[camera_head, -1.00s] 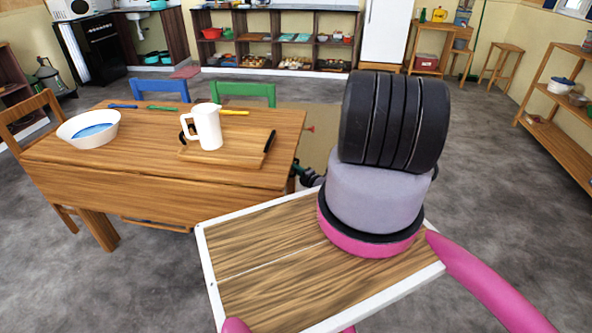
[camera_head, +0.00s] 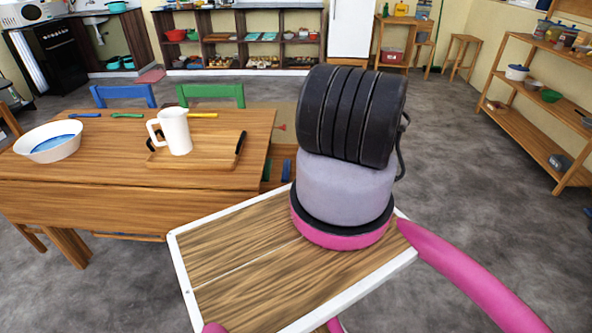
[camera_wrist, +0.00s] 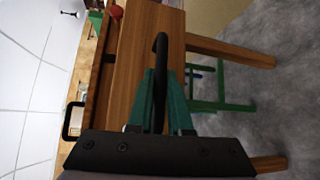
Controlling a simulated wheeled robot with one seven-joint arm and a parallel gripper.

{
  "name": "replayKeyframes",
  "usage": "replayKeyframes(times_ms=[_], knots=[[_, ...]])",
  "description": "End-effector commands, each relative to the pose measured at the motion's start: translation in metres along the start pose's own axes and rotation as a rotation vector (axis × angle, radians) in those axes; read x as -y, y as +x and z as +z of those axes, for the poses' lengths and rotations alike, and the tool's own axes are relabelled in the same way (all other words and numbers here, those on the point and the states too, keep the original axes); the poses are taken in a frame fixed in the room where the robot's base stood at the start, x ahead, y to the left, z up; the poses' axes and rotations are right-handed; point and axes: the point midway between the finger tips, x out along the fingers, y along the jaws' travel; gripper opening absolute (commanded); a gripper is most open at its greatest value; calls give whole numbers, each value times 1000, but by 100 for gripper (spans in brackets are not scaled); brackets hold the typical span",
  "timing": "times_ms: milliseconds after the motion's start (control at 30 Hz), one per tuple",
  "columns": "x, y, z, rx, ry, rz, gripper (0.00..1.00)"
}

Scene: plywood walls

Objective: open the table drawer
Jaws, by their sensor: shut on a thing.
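The wooden table (camera_head: 120,205) stands at the left in the head view. In the wrist view, turned sideways, its drawer front (camera_wrist: 143,42) is a plain wood panel with a black curved handle (camera_wrist: 161,50). My gripper (camera_wrist: 160,100) has its green fingers closed on either side of this handle, holding it. A dark strip (camera_wrist: 104,78) runs between the panel and the tabletop; I cannot tell how far the drawer stands out. In the head view my arm hides the gripper and handle; a bit of wood shows beyond the table's right end.
On the table are a white bowl (camera_head: 48,142), a white jug (camera_head: 175,131) and a tray (camera_head: 195,157) with black handles. Blue (camera_head: 123,95) and green (camera_head: 211,95) chairs stand behind. A shelf rack (camera_head: 540,115) is at the right. Grey floor between is clear.

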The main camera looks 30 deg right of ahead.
Motion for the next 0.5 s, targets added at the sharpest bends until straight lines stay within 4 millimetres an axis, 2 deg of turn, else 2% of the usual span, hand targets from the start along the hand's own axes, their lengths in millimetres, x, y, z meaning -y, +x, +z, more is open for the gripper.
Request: replayKeyframes(times_ms=[200, 500], knots=[[8, -26, 25, 1, -1, -1, 0], [12, -39, 38, -1, 0, -1, 0]])
